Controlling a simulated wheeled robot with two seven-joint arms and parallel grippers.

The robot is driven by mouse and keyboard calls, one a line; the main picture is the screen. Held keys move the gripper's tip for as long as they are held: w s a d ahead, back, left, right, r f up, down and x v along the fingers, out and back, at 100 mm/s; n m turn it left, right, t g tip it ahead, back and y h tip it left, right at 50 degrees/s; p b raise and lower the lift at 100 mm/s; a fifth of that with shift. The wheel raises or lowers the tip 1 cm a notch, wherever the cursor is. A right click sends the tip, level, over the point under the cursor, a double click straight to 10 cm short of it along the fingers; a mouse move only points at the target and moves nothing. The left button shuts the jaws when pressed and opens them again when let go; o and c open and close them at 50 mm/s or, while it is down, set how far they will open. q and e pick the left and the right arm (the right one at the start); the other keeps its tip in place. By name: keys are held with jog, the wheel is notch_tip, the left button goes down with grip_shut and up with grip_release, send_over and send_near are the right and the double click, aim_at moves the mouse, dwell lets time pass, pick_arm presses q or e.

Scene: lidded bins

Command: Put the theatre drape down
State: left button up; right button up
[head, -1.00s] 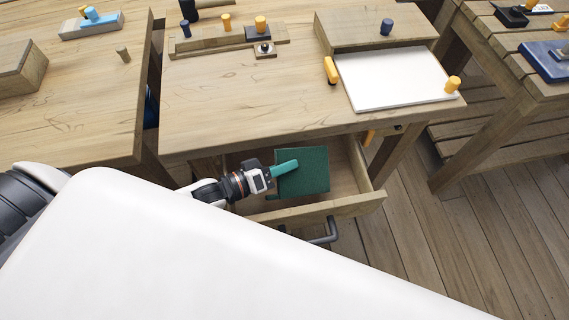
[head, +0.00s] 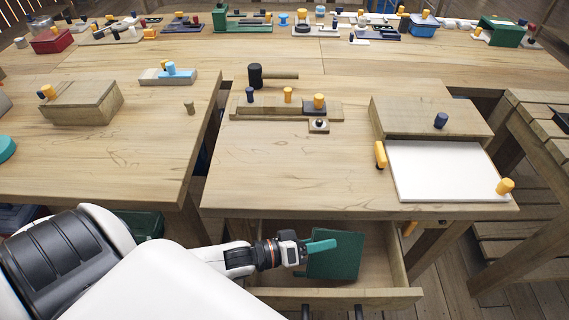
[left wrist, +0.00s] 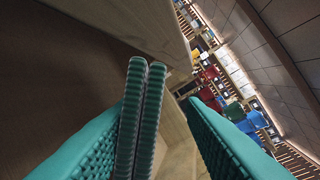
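The drape looks like a folded dark green cloth (head: 338,257) in the open drawer (head: 383,298). In the left wrist view its two ribbed folds (left wrist: 150,120) stand edge-on between my teal fingers. My left gripper (head: 318,258) is in the drawer at the cloth's left edge, open, with one finger on each side of it. In the left wrist view a gap shows between the folds and the right finger; I cannot tell whether the left finger touches them. Part of the cloth is hidden behind the upper finger. My right gripper is not in view.
Above the drawer is a wooden workbench (head: 290,176) with a white board (head: 440,170), a wooden block (head: 425,116) and a black mallet (head: 257,76). The drawer's right part is empty. A left bench (head: 120,160) stands close by.

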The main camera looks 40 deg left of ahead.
pick_arm(q)
jog(key=v, duration=1.2)
jog(key=shift+r, duration=0.35)
